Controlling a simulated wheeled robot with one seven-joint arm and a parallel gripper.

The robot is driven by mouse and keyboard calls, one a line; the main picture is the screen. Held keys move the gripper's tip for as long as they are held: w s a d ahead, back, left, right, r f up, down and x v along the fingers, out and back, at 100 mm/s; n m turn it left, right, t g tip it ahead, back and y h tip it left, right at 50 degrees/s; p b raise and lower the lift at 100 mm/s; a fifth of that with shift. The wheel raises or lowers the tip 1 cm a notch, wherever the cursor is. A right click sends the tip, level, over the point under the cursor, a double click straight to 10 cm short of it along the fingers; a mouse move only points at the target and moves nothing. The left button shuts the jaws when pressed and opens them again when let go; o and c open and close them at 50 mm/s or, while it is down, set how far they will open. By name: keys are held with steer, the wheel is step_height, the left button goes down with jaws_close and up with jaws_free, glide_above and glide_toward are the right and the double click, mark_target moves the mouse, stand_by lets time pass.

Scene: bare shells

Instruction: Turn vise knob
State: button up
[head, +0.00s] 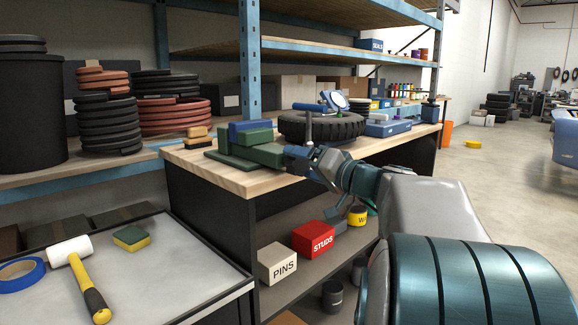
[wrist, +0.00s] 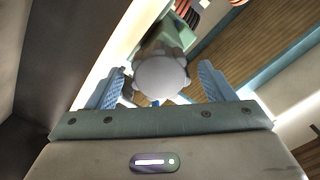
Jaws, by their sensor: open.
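The green vise (head: 250,146) with a blue block on top sits on the wooden workbench, left of the tyre. In the wrist view, its green body (wrist: 183,36) shows at the top, behind a round pale grey knob (wrist: 160,76). My gripper (head: 288,156) is at the vise's right end, where it hides the knob in the head view. In the wrist view its blue fingers (wrist: 162,75) stand apart on either side of the knob, with a visible gap on each side.
A tyre (head: 322,127) with a blue-handled tool lies just behind my gripper on the workbench (head: 215,178). A blue shelf post (head: 250,60) rises behind the vise. Boxes sit on the shelf below. A cart (head: 190,262) with a mallet stands at lower left.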

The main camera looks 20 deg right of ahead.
steer(key=shift+x, duration=1.05)
steer(key=c, duration=1)
steer(key=shift+o, duration=0.2)
steer(key=shift+a, duration=0.1)
